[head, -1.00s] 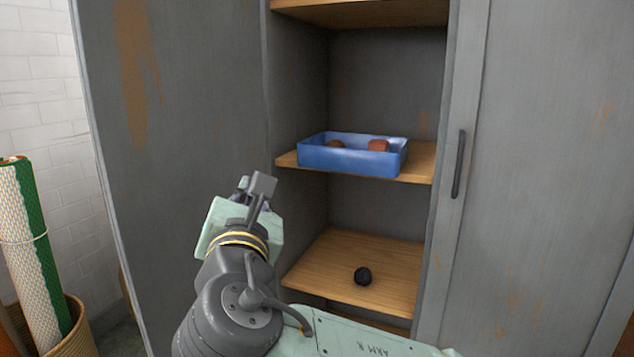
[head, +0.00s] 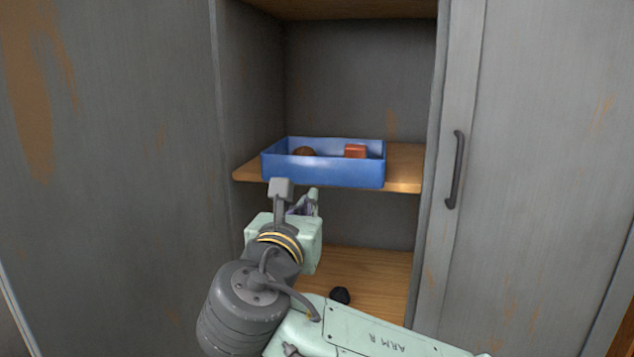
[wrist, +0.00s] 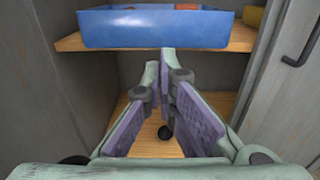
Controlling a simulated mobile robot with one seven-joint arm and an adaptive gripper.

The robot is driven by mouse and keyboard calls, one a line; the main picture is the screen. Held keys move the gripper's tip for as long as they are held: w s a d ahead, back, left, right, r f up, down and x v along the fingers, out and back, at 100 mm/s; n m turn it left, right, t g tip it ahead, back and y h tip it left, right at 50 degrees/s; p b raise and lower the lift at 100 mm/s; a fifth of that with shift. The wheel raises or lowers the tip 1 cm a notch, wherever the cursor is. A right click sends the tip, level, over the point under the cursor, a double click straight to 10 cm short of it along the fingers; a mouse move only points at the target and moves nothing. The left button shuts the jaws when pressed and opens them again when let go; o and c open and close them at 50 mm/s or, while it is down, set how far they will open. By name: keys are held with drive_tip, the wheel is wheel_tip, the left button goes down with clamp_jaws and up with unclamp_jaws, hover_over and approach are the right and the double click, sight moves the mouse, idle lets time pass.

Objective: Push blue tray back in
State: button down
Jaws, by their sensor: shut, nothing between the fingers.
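The blue tray (head: 325,172) sits on the middle wooden shelf of a grey cabinet. Its front wall covers part of the shelf's front edge. A round brown item (head: 304,151) and a red block-like item (head: 355,151) lie in it. In the wrist view the tray (wrist: 155,30) spans the top of the picture. My gripper (head: 310,194) is in front of the cabinet opening, just below the tray's front. In the wrist view its purple-padded fingers (wrist: 167,60) meet at the tips, with nothing between them, apart from the tray.
The middle shelf (head: 405,172) has bare wood right of the tray. A yellow item (wrist: 254,16) shows there in the wrist view. A dark round item (head: 340,295) lies on the lower shelf (head: 380,275). Grey door panels flank the opening; the right one has a dark handle (head: 454,170).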

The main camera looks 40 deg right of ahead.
sight(322, 180)
drive_tip(key=p+x, duration=0.1)
drive_tip(key=x, duration=0.9)
drive_tip(key=shift+w, duration=0.2)
drive_tip(key=x, duration=0.3)
drive_tip(key=shift+w+d, duration=0.25)
drive_tip(key=shift+d, duration=0.05)
drive_tip(key=shift+f, duration=0.1)
